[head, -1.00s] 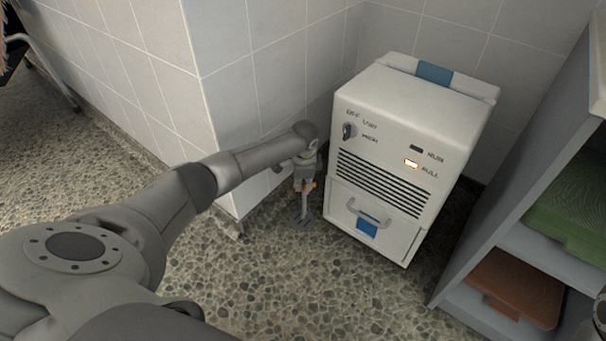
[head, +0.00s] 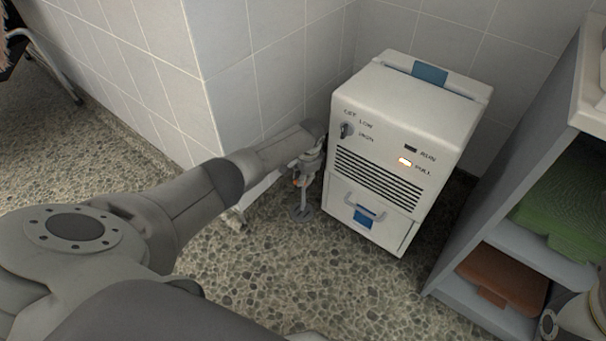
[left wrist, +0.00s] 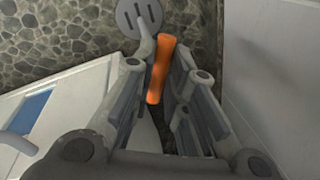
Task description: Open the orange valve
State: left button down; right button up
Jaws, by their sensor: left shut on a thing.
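The orange valve handle (left wrist: 160,68) is a short bar between the two fingers of my left gripper in the left wrist view. In the head view only a small bit of the orange handle (head: 296,182) shows, low beside the white cabinet. My left gripper (left wrist: 163,60) is shut on the handle, one finger on each side. In the head view my left gripper (head: 304,172) hides most of the valve. A grey pipe runs from the valve to a round slotted floor plate (left wrist: 141,17), which also shows in the head view (head: 300,214). My right gripper does not show.
The white cabinet (head: 400,130), with a knob, vents and a drawer handle, stands close right of the valve. A tiled wall corner (head: 215,110) is close on the left. The pebbled floor in front is clear.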

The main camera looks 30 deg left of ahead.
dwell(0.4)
pick_arm(q)
jog(key=c, duration=1.5)
grip_release()
jog(key=shift+o, duration=0.2)
jog(key=shift+r, duration=0.1)
notch_tip(320, 180, up, 12)
jog(key=s+d, duration=0.1)
jog(key=d, duration=0.1)
jog(key=shift+f, duration=0.25)
jog(key=shift+s, duration=0.1)
